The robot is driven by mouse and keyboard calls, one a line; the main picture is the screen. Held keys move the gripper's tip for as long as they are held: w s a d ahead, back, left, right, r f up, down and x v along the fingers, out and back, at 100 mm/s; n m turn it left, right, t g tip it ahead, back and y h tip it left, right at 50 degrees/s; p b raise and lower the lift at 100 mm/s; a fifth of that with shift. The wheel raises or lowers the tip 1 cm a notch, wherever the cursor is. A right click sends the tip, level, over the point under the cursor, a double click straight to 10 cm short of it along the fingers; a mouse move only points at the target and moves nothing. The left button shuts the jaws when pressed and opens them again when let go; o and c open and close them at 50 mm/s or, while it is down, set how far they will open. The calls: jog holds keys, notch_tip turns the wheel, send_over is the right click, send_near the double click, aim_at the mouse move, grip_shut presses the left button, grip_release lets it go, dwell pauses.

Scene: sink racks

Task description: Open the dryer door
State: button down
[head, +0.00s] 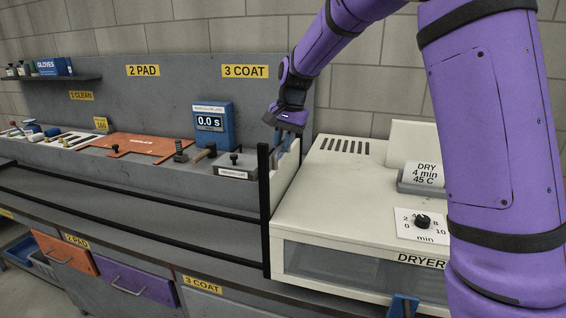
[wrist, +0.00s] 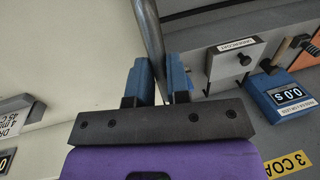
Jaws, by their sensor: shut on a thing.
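The dryer (head: 350,190) is a large cream box on the right in the head view, with a window along its front. My gripper (head: 281,142) reaches down at its left side, beside a cream panel (head: 286,182) that looks like the door. In the wrist view, the blue fingers of my gripper (wrist: 160,82) are on either side of a grey metal bar, the handle (wrist: 153,35), and shut on it. The cream dryer surface (wrist: 70,60) fills the left of that view. I cannot tell whether the door is ajar.
A black post (head: 264,205) stands at the dryer's left front edge. A dial (head: 422,221) and a time card (head: 422,175) are on the dryer top.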

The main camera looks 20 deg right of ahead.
notch_tip(320, 180, up, 9)
jog(key=shift+f, duration=0.1)
dwell(0.3)
jog(key=c, duration=1.1)
grip_release()
notch_tip(320, 180, up, 11)
jog(key=s+d, duration=0.1)
jog(key=shift+d+f, duration=0.2)
jog(key=shift+d, duration=0.15)
jog(key=shift+s, duration=0.15)
